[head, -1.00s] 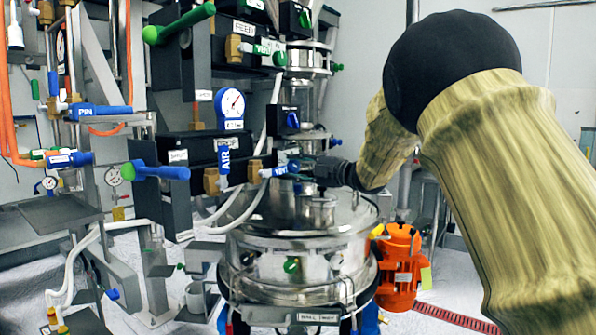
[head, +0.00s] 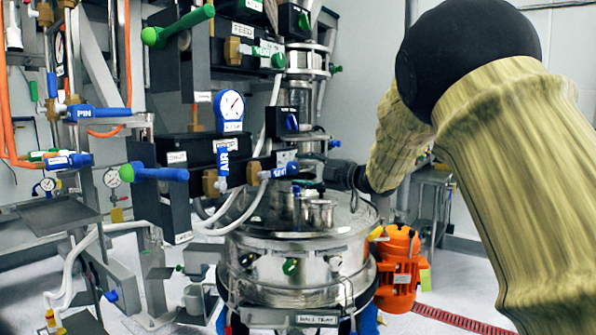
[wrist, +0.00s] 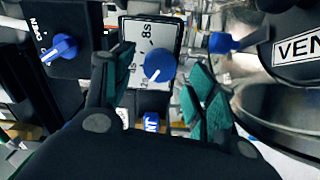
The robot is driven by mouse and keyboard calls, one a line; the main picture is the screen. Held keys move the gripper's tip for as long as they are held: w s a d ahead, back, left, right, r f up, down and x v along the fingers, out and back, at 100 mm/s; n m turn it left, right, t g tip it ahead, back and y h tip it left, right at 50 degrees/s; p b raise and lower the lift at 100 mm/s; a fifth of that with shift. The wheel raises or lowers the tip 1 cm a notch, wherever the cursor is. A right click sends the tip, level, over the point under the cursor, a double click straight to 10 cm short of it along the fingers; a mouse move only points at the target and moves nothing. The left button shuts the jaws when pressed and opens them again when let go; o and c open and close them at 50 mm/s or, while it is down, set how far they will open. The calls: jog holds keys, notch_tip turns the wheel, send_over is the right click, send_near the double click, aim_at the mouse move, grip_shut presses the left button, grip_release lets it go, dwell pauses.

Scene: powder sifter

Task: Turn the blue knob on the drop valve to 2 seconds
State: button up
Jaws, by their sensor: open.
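The knob shows between the fingers, with no clear contact. In the head view my gripper (head: 318,165) is small and dark beside the valve stack, and this knob cannot be made out.
A second blue knob (wrist: 60,47) on a black "OPEN" box stands to the left in the wrist view. A blue-handled valve (wrist: 222,43) and a "VENT" label (wrist: 298,47) are close on the right. In the head view, a steel vessel (head: 300,250) and orange motor (head: 400,265) stand below.

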jog(key=v, duration=0.9)
